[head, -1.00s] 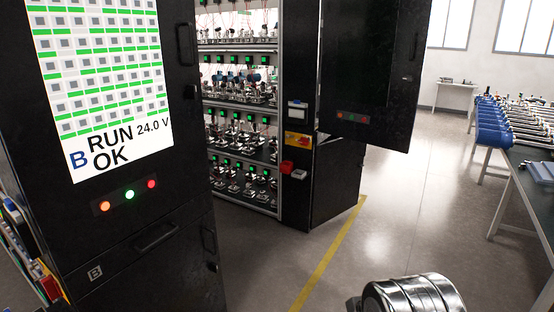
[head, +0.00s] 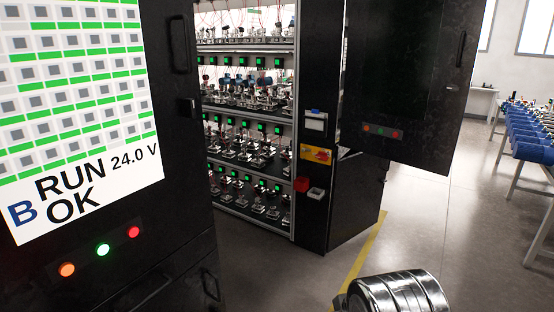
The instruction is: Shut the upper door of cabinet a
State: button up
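An open black upper door (head: 405,75) hangs at the right of a cabinet with lit shelves (head: 250,105). It stands swung out to the right, with a dark handle (head: 461,50) near its far edge and a row of small coloured lights (head: 382,131) low on its face. I see no letter on this door or cabinet, so I cannot tell from the picture that it is cabinet a. My gripper is not in view; a shiny metal part of my arm (head: 400,298) shows at the bottom right.
A black cabinet marked B (head: 185,210), with a bright screen (head: 75,110), stands close at the left. A red button (head: 301,184) sits on the shelf cabinet's front post. Clear floor (head: 440,220) with a yellow line lies right; a bench (head: 530,140) stands at far right.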

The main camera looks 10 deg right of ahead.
aim_at(403, 57)
jog(key=z, duration=0.15)
jog(key=i, duration=1.85)
jog(key=z, duration=0.6)
jog(key=i, duration=0.8)
jog(key=z, duration=0.5)
jog(key=i, duration=0.75)
jog(key=z, duration=0.25)
